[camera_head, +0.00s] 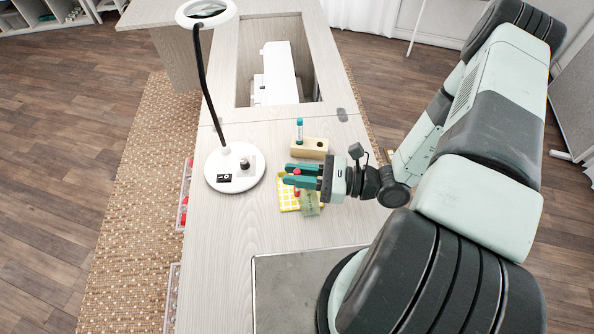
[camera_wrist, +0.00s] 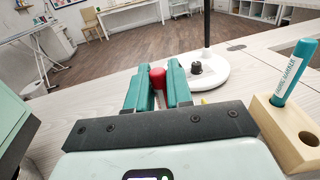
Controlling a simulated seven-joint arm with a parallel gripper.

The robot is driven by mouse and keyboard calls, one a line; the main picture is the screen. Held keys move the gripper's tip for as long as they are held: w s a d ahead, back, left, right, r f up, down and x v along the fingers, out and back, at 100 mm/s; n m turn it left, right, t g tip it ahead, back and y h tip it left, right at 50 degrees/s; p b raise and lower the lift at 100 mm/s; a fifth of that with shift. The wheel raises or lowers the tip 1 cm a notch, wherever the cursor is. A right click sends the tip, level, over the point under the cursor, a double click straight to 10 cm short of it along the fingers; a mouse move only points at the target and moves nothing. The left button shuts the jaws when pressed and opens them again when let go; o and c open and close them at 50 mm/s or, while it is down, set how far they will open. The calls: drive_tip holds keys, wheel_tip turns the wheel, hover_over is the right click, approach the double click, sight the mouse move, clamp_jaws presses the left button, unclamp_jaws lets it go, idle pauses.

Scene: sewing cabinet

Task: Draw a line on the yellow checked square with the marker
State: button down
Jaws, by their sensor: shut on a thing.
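My gripper (camera_head: 292,176) has teal fingers and is shut on a red marker (camera_wrist: 158,78), whose rounded red end shows between the fingertips in the wrist view. In the head view the marker stands roughly upright in the fingers, over the yellow checked square (camera_head: 286,201). The square lies on the pale wood table, partly hidden by my gripper. A sage-green piece (camera_head: 311,206) lies at its right side. The marker's lower tip is hidden or too small to see, so I cannot tell whether it touches the square. No line shows on the visible part.
A wooden block (camera_head: 309,150) with holes stands behind my gripper, holding a teal marker (camera_head: 299,127). A lamp with a round white base (camera_head: 222,187) stands to the left. A sewing machine (camera_head: 278,70) sits in the recess at the back. The front-left tabletop is clear.

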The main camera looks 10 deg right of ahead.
drive_tip(key=shift+s, duration=0.5)
idle(0.5)
drive_tip(key=shift+r, duration=0.25)
drive_tip(key=shift+f, duration=0.25)
idle(1.2)
drive_tip(key=shift+w, duration=2.8)
idle(2.5)
